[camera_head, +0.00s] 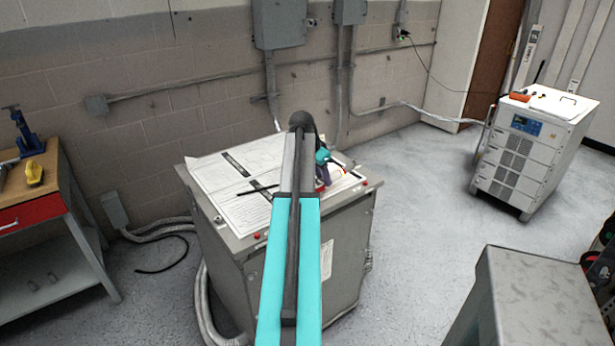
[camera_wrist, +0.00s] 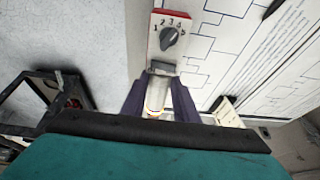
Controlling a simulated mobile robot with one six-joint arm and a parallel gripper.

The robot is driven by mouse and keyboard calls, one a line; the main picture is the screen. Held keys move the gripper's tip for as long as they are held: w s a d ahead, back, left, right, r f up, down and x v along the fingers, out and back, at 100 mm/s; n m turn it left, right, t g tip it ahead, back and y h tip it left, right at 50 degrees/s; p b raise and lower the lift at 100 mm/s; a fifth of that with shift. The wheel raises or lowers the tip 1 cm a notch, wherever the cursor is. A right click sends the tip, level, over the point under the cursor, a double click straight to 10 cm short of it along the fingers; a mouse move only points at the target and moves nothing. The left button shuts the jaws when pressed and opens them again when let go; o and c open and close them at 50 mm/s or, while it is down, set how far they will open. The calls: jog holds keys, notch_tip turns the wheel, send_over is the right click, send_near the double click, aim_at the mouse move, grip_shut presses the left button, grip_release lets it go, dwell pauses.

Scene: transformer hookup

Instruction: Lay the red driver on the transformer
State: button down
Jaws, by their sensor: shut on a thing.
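The transformer (camera_head: 225,240) is the grey box at the middle of the head view, with papers on its top. My gripper (camera_head: 321,176) is low over the right part of that top, partly hidden by my arm. In the wrist view its purple fingers (camera_wrist: 159,95) are shut on a pale cylinder (camera_wrist: 156,103) with a coloured band. I cannot make out a red driver for certain. An orange-red thing (camera_head: 519,97) lies on the white cabinet at the right.
A printed diagram (camera_head: 230,180) covers much of the transformer's top, with a thin black rod on it. A workbench (camera_head: 75,215) stands at the left, the white cabinet (camera_head: 510,165) at the right, and a grey box (camera_head: 545,300) at the lower right. Open floor lies between them.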

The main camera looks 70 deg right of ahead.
jog(key=w, duration=0.1)
jog(key=w+d, duration=0.1)
jog(key=w, duration=0.1)
jog(key=w+p, duration=0.1)
jog(key=shift+w+d+f, duration=0.2)
jog(key=shift+w+d, duration=0.05)
jog(key=shift+d, duration=0.1)
jog(key=shift+w+d, duration=0.2)
jog(key=shift+w, duration=0.25)
jog(key=shift+w+d+p, duration=0.2)
jog(key=shift+w+p, duration=0.05)
jog(key=shift+w, duration=0.25)
jog(key=shift+w+d+p, duration=0.15)
jog(key=shift+w+p, duration=0.05)
jog(key=shift+w, duration=0.25)
notch_tip(320, 180, down, 2)
jog(key=shift+s+a+p, duration=0.15)
jog(key=shift+p, duration=0.2)
jog(key=shift+s+a+f, duration=0.1)
jog(key=shift+a+f, duration=0.05)
jog(key=shift+f, duration=0.7)
jog(key=c, duration=1.4)
grip_release()
jog(key=shift+f, duration=0.15)
